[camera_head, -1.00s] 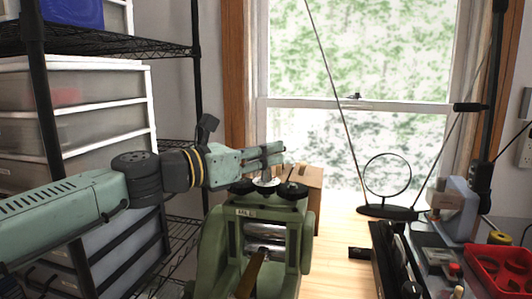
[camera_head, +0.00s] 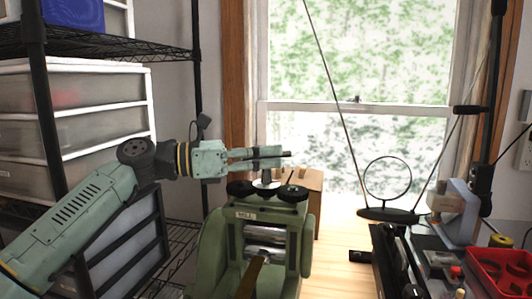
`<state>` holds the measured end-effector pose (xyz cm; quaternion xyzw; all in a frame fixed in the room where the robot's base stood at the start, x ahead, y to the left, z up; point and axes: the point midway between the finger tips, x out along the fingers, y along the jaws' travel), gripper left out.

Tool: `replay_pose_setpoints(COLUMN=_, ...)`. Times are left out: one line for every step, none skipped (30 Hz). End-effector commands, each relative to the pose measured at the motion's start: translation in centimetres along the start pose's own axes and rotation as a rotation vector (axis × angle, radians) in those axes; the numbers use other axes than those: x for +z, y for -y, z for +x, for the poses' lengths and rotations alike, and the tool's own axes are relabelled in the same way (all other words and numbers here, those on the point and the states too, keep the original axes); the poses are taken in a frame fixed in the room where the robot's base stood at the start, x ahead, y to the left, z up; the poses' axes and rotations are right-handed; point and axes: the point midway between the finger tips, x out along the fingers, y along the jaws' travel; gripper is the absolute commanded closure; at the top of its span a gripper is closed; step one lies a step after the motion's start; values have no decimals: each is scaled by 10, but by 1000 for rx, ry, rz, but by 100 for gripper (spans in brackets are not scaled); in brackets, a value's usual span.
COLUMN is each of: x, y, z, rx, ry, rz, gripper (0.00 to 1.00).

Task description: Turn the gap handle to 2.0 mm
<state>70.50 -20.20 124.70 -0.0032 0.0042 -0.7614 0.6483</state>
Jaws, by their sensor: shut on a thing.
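The green rolling mill (camera_head: 222,245) stands on the bench in the middle, with shiny rollers (camera_head: 265,237) in its frame. Dark round gears (camera_head: 291,193) sit on its top. A short light post (camera_head: 267,177) rises between them, under my gripper. My gripper (camera_head: 280,157) reaches in from the left above the mill, shut on the gap handle. Its fingers hide most of the handle and the hold itself. The gap scale is too small to read.
A wooden block (camera_head: 312,187) stands behind the mill. A wire shelf with drawers (camera_head: 75,105) fills the left. A wooden bar (camera_head: 252,275) juts from the mill's front.

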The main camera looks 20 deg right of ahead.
Motion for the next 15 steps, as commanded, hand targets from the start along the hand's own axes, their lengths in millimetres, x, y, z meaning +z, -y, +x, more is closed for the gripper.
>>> replay_pose_setpoints(x=3, y=-2, z=0, rx=-16, ry=6, rz=0, gripper=100)
replay_pose_setpoints(x=2, y=-2, z=0, rx=-26, ry=6, rz=0, gripper=100)
replay_pose_setpoints(x=2, y=-2, z=0, rx=-38, ry=5, rz=0, gripper=100)
replay_pose_setpoints(x=2, y=-2, z=0, rx=-45, ry=5, rz=0, gripper=100)
replay_pose_setpoints(x=2, y=-2, z=0, rx=-52, ry=4, rz=0, gripper=100)
replay_pose_setpoints(x=2, y=-2, z=0, rx=-60, ry=4, rz=0, gripper=100)
replay_pose_setpoints(x=2, y=-2, z=0, rx=-64, ry=4, rz=0, gripper=100)
replay_pose_setpoints(x=2, y=-2, z=-1, rx=-67, ry=4, rz=0, gripper=100)
replay_pose_setpoints(x=2, y=-2, z=-1, rx=-71, ry=4, rz=0, gripper=100)
replay_pose_setpoints(x=2, y=-2, z=-1, rx=-73, ry=4, rz=0, gripper=100)
replay_pose_setpoints(x=2, y=-2, z=-1, rx=-74, ry=4, rz=0, gripper=100)
replay_pose_setpoints(x=2, y=-2, z=-1, rx=-75, ry=4, rz=0, gripper=100)
replay_pose_setpoints(x=2, y=-2, z=-1, rx=-75, ry=3, rz=1, gripper=100)
replay_pose_setpoints(x=2, y=-2, z=-1, rx=-75, ry=3, rz=1, gripper=100)
replay_pose_setpoints(x=2, y=-2, z=-1, rx=-75, ry=4, rz=1, gripper=100)
